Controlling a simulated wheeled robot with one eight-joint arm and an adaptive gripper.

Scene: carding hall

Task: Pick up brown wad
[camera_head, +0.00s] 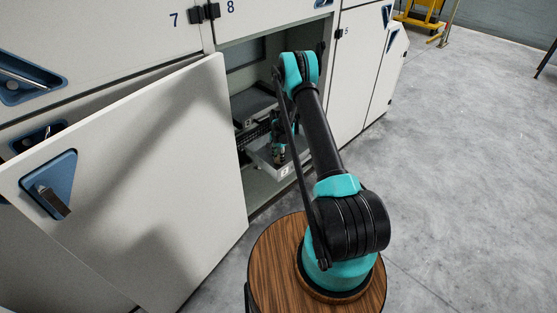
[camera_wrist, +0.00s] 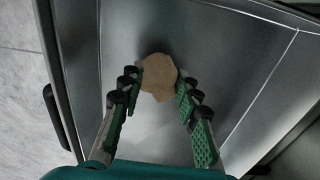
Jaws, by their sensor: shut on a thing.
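The brown wad (camera_wrist: 158,72) is a small tan, roundish lump in the wrist view, between the tips of my gripper (camera_wrist: 160,84). The green-padded fingers are shut on it, one on each side. Behind the wad is a smooth grey metal surface; I cannot tell whether the wad touches it. In the head view my gripper (camera_head: 278,155) reaches down inside the open cabinet, over a grey tray marked with a label (camera_head: 268,163). The wad cannot be made out in that view.
The open cabinet door (camera_head: 150,170) swings out at the left. Cabinet walls and the right-hand panel (camera_head: 355,65) closely frame the opening. A dark shelf or box (camera_head: 252,103) sits inside. A yellow cart (camera_head: 420,15) stands far back; the floor at right is clear.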

